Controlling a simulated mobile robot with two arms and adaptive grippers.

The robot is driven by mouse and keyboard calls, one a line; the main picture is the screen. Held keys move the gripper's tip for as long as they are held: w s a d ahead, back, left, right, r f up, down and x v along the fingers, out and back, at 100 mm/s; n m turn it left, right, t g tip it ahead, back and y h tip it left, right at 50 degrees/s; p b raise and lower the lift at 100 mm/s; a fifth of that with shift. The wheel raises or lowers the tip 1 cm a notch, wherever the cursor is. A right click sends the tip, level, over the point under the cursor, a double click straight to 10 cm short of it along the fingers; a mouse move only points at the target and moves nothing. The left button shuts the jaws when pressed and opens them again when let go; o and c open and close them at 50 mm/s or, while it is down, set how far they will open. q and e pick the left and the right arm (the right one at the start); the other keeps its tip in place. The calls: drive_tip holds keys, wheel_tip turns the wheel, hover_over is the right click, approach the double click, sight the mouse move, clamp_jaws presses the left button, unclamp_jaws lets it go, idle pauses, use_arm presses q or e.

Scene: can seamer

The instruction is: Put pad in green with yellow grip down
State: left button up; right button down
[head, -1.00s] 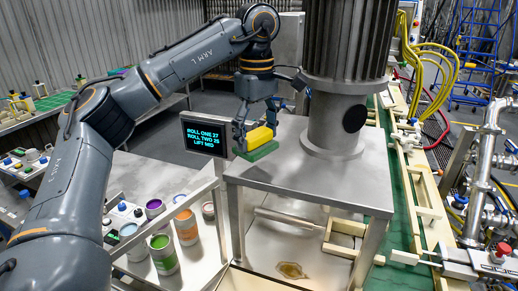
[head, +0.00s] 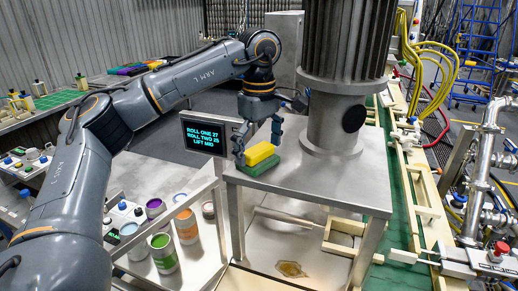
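The yellow side faces up. My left gripper (head: 258,142) is just above the pad, pointing down. Its fingers are spread to either side of the yellow grip and look clear of it, with nothing held. My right gripper is not in view.
A display (head: 207,137) stands left of the pad. The seamer's grey column (head: 335,115) rises close on the right. Open paint cans (head: 163,252) stand on the lower left bench. The metal top is bare toward the front right.

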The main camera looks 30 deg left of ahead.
sight(260, 149)
use_arm(q)
drive_tip(key=shift+r, duration=0.55)
wheel_tip(260, 149, up, 11)
drive_tip(key=p, duration=0.1)
drive_tip(key=shift+r, duration=0.15)
idle(0.4)
